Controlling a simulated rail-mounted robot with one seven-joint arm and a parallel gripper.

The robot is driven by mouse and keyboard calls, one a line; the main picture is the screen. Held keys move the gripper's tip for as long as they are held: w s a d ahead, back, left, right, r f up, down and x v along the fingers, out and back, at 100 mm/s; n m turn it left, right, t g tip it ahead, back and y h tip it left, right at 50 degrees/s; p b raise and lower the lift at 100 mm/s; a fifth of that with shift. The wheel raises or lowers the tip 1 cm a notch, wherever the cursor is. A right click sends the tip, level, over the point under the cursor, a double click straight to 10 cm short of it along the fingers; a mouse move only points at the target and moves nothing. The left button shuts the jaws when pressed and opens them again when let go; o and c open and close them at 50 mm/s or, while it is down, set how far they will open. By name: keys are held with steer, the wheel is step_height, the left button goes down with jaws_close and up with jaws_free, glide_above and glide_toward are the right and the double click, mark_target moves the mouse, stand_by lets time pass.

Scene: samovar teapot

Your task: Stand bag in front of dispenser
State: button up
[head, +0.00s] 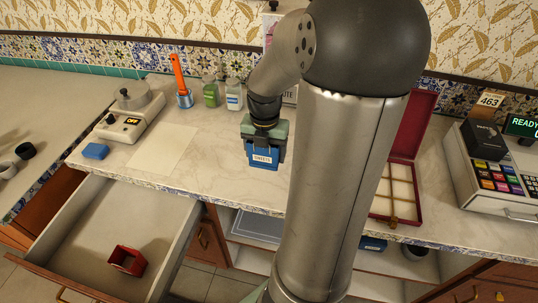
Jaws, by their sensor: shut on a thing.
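My gripper (264,143) points down over the middle of the counter and is shut on a blue bag (263,165) with a white label that seems to read "SWEETS". The bag hangs upright below the jaws. I cannot tell whether its base touches the counter. A tall pinkish thing (269,32) with a dark top shows behind my arm at the back wall and may be the dispenser. My arm hides most of it. A sign (290,95) ending in "UTE" shows partly beside the arm.
The counter (215,165) is clear left of the bag. Bottles (233,95) and an orange-handled tool in a blue cup (184,97) stand at the back. A scale (130,112) is left. An open red case (402,190) and a till (495,175) are right. A drawer (110,235) stands open.

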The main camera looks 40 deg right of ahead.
steer(key=w+d+f+p, duration=0.1)
steer(key=w+d+f, duration=0.6)
steer(key=w+f, duration=0.1)
steer(key=shift+d, duration=0.35)
steer(key=shift+w+d+f, duration=0.15)
steer(key=shift+d+f, duration=0.05)
steer(key=shift+f, duration=0.15)
steer(key=shift+w+d+f, duration=0.1)
steer(key=shift+f, duration=1.55)
steer(key=shift+f, duration=0.15)
steer(key=o, duration=1)
steer(key=shift+c, duration=0.2)
